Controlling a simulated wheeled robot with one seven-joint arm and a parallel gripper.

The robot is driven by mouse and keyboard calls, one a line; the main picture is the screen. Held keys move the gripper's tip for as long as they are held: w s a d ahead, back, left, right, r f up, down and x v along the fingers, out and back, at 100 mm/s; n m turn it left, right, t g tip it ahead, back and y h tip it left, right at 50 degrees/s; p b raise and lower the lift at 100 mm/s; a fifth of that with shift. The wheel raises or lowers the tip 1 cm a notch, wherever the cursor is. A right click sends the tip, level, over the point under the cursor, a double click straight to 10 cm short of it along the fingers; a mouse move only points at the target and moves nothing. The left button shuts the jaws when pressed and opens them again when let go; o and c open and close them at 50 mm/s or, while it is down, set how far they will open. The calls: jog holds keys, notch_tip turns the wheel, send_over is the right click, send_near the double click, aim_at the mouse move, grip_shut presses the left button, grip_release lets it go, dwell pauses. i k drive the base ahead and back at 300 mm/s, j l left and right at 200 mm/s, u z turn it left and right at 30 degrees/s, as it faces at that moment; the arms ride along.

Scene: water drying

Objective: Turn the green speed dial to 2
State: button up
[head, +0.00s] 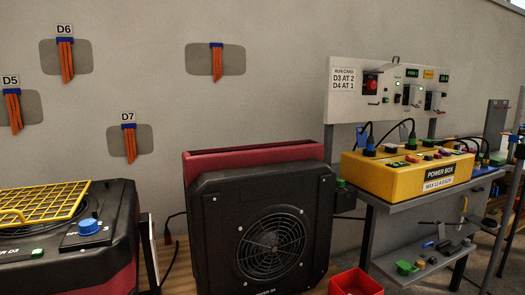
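A small green knob (340,183), which looks like the green speed dial, sits on top of a black box (344,200) at the right side of the middle dryer. The dryer (215,215) is a black and dark red unit with a round fan grille (271,244) on its front. The knob's pointer and numbers are too small to read. I cannot make out my gripper in this view.
Another dryer (125,215) with a blue dial (88,226) and yellow grille stands left. A yellow power box (380,178) stands on a grey shelf at right, under a panel whose run card (344,79) reads D3 AT 2, D4 AT 1. A red bin (352,284) is low in front.

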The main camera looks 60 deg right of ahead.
aim_at(340, 182)
jog(key=z, duration=1.8)
